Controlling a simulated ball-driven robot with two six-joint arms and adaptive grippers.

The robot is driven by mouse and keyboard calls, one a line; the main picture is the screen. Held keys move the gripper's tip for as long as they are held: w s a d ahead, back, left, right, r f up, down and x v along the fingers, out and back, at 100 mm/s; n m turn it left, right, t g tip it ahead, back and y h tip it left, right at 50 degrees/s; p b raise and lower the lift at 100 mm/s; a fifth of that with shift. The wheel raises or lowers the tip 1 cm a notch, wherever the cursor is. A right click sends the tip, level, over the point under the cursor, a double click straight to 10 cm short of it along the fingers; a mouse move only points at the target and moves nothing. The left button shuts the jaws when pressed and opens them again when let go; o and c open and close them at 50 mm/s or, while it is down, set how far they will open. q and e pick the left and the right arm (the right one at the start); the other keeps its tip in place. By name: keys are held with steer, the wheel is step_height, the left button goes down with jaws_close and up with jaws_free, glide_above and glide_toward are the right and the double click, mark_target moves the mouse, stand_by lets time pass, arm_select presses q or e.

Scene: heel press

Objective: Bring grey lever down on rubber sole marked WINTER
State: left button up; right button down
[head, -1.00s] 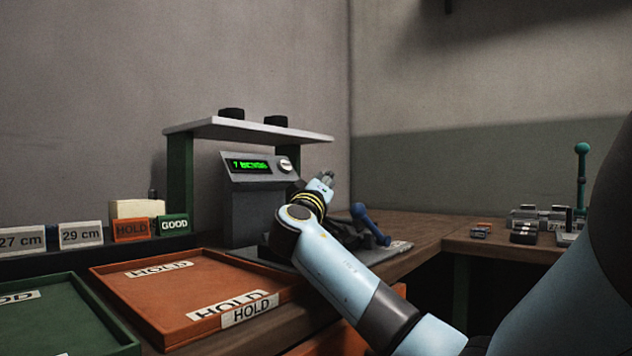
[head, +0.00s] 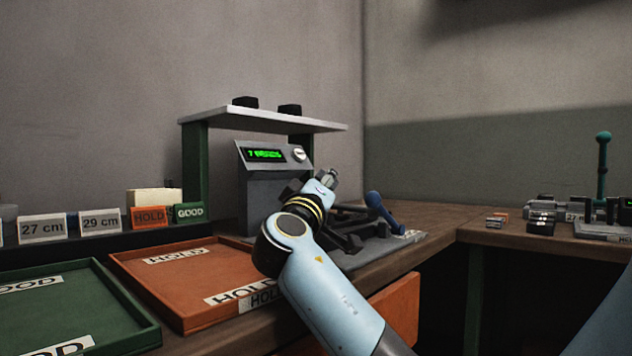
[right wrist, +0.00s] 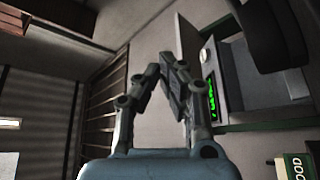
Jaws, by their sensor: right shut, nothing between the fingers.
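My right gripper (head: 328,178) is raised beside a grey machine (head: 265,190) with a green-lit display, in front of its right edge. Its fingers are closed together with nothing between them, as the right wrist view (right wrist: 170,68) also shows. A blue ball-ended lever (head: 376,203) leans over the machine's base plate (head: 408,240), to the right of the gripper. A second, teal lever (head: 604,165) stands upright on a device at the far right. I cannot pick out a grey lever or a sole marked WINTER. My forearm hides part of the base. My left gripper is not in view.
A white shelf (head: 262,121) on green posts spans the machine. An orange HOLD tray (head: 190,305) and a green GOOD tray (head: 130,325) lie to the left. Small size signs (head: 42,229) stand behind them. A second bench carries small dark blocks (head: 541,222).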

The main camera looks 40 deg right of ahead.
steer(key=s+a, duration=0.3)
steer(key=a, duration=0.3)
steer(key=shift+s+a, duration=0.2)
stand_by(0.4)
